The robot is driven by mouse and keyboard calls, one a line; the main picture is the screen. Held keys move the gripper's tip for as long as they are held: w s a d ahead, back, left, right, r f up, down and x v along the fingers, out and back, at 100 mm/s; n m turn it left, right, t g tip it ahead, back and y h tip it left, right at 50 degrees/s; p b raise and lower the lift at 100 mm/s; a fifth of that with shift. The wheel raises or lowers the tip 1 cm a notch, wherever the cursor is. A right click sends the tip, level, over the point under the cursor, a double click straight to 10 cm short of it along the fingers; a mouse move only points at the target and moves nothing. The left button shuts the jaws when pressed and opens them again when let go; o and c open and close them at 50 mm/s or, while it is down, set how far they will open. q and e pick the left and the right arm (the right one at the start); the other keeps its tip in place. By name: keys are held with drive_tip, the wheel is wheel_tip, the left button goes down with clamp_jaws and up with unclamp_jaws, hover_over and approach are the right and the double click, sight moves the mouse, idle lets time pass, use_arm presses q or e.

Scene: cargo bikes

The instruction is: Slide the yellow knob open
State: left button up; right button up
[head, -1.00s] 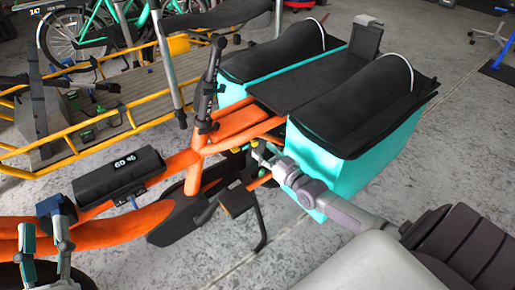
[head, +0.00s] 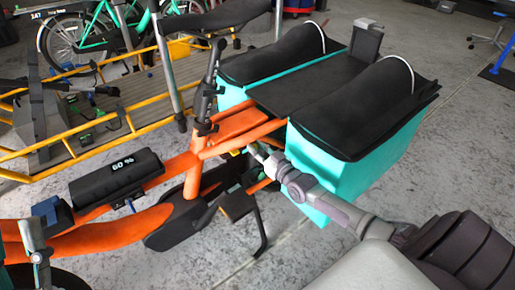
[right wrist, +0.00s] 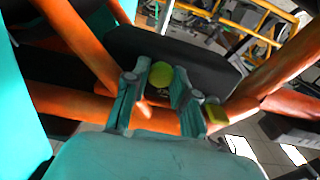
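The yellow-green knob (right wrist: 161,75) shows in the right wrist view as a small round piece in front of a dark surface. My right gripper (right wrist: 161,80) has its two teal fingers apart, with the knob between their tips; whether they touch it, I cannot tell. In the head view my right gripper (head: 256,152) reaches in from the right, just below the orange frame (head: 240,130) of the cargo bike and beside the teal pannier box (head: 330,175). The knob is hidden there. Part of my left gripper (head: 38,246) shows at the lower left, cut off by the edge.
A second yellow-green piece (right wrist: 216,114) is right of my right fingers. Orange bars surround the gripper closely. A black battery pack (head: 116,178) sits on the frame, and a pedal (head: 238,206) is below. A yellow-railed cargo bike (head: 100,122) stands behind. Open floor is at the right.

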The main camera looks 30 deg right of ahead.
sight(239, 148)
clamp_jaws()
drive_tip(key=shift+s+a+r+p, duration=0.1)
drive_tip(key=shift+a+p, duration=0.85)
drive_tip(key=shift+a, duration=0.3)
drive_tip(key=shift+a+p, duration=0.5)
drive_tip(key=shift+a, duration=0.3)
drive_tip(key=shift+s+a, duration=0.1)
drive_tip(key=shift+a, duration=0.05)
use_arm(q)
drive_tip(key=w+f+g+y, duration=0.2)
drive_tip(key=w+f+g, duration=0.2)
drive_tip(key=f+g, duration=0.3)
wheel_tip(239, 148, down, 3)
drive_tip(key=shift+w+a+f+g+y, duration=0.2)
drive_tip(key=shift+w+g+y, duration=0.1)
drive_tip(key=shift+y, duration=0.1)
use_arm(e)
drive_tip(key=o, duration=0.7)
unclamp_jaws()
drive_tip(key=shift+a, duration=0.1)
